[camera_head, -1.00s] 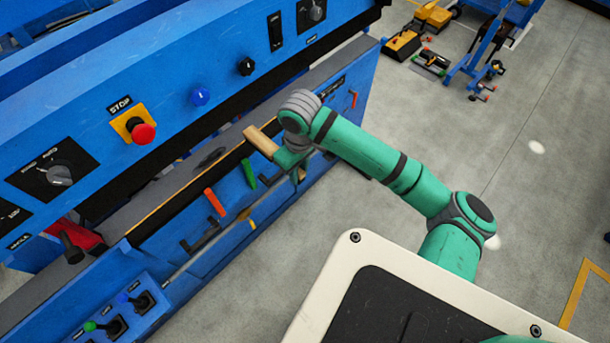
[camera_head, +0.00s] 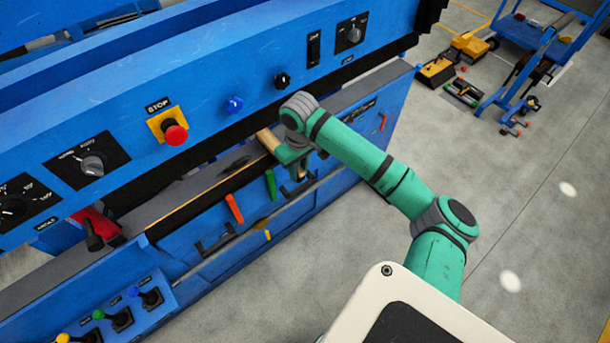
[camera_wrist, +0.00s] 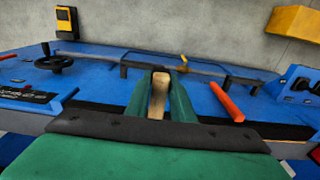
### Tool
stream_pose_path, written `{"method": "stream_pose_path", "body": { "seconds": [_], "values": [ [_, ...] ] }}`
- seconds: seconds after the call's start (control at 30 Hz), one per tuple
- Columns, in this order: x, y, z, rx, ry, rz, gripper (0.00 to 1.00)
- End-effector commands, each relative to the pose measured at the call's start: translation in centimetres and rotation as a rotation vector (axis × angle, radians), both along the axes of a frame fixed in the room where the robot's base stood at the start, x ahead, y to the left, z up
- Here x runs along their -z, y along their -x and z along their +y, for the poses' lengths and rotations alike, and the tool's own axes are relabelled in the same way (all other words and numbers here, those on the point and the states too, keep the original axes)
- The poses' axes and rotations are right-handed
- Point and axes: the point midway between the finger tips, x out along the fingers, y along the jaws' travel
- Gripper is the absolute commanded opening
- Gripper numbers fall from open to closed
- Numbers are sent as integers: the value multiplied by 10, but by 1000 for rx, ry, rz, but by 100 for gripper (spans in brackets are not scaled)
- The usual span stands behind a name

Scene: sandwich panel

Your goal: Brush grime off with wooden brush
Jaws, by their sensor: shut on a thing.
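My gripper (camera_wrist: 160,98) is shut on the wooden brush (camera_wrist: 158,94), whose pale wooden part shows between the green fingers in the wrist view. In the head view the light wooden brush (camera_head: 268,141) sticks out to the left of my gripper (camera_head: 300,170), over the grey ledge of the blue machine. The bristles are hidden. A dark smudge of grime (camera_head: 232,168) seems to lie on the grey ledge (camera_head: 195,192), left of the brush. I cannot tell whether the brush touches the ledge.
The blue panel (camera_head: 215,90) with a red stop button (camera_head: 175,134) and several knobs rises behind the ledge. A red handle (camera_head: 234,208) and a green handle (camera_head: 270,184) stick out from the front below. Joysticks (camera_head: 150,296) stand at lower left.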

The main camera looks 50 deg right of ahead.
Motion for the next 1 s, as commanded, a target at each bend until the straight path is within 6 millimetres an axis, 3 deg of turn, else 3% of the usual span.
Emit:
{"method": "stream_pose_path", "body": {
  "seconds": [0.5, 1.0],
  "values": [
    [8, -41, -10, -1, 1, 0, 0],
    [9, -45, -11, -1, 1, -1, 0]
  ]
}}
